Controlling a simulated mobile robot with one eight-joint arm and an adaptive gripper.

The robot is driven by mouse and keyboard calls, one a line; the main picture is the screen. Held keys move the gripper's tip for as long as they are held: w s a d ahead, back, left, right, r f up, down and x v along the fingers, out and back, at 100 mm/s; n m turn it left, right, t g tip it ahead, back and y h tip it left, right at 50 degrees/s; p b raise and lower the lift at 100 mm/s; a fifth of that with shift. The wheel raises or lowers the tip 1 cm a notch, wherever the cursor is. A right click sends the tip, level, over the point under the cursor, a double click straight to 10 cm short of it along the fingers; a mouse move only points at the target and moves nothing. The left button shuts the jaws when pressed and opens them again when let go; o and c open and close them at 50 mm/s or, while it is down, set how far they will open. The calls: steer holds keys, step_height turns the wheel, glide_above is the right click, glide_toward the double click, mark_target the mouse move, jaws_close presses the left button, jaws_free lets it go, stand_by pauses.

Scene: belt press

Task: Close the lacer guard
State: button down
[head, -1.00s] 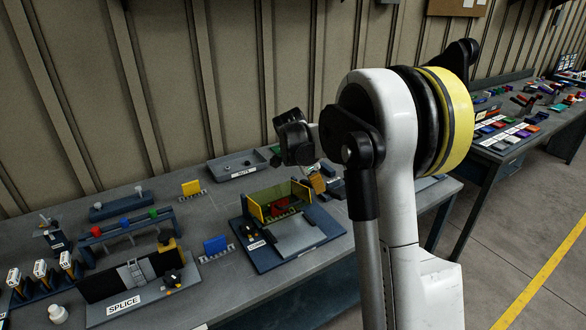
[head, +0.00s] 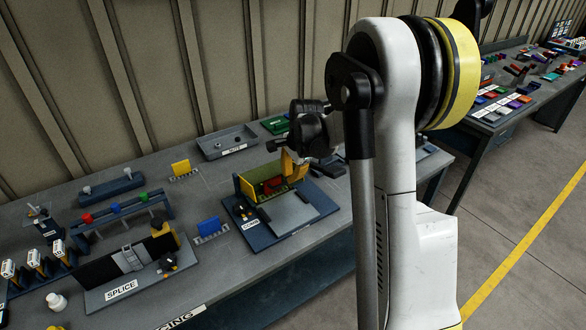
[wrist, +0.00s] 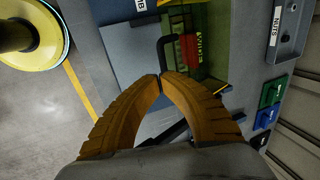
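The lacer station is a dark blue base (head: 262,238) with a pale plate, labelled with a partly legible sign. A translucent green guard panel (head: 268,187) with yellow ends stands upright at its back, above a red block (head: 273,184). In the wrist view the green panel (wrist: 222,42), the red block (wrist: 190,48) and a black bent handle (wrist: 164,50) show ahead of the fingers. My gripper (head: 292,172) is at the right end of the guard. In the wrist view its orange fingertips (wrist: 161,80) meet at the handle's lower end; whether they pinch it is unclear.
A grey NUTS tray (head: 227,143) and a green bin (head: 275,125) lie behind. A blue block (head: 209,226) in a holder and the SPLICE fixture (head: 135,265) stand left. The bench's front edge is close to the station.

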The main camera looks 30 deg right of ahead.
steer(key=shift+x, duration=1.45)
steer(key=shift+b, duration=0.35)
steer(key=f+b, duration=0.1)
steer(key=f+t+b, duration=0.1)
steer(key=f+b, duration=0.1)
steer(key=f+t+b, duration=0.1)
steer(key=shift+s+f+b, duration=0.35)
steer(key=shift+s+b, duration=0.05)
steer(key=shift+f+b, duration=0.3)
steer(key=shift+f, duration=0.15)
steer(key=shift+s+r+p, duration=0.1)
steer(key=shift+r+p, duration=0.4)
steer(key=shift+r, duration=0.15)
steer(key=s+p+v, duration=0.1)
steer(key=p+v, duration=0.3)
steer(key=v, duration=0.8)
steer(key=shift+s, duration=0.45)
steer(key=shift+d, duration=0.1)
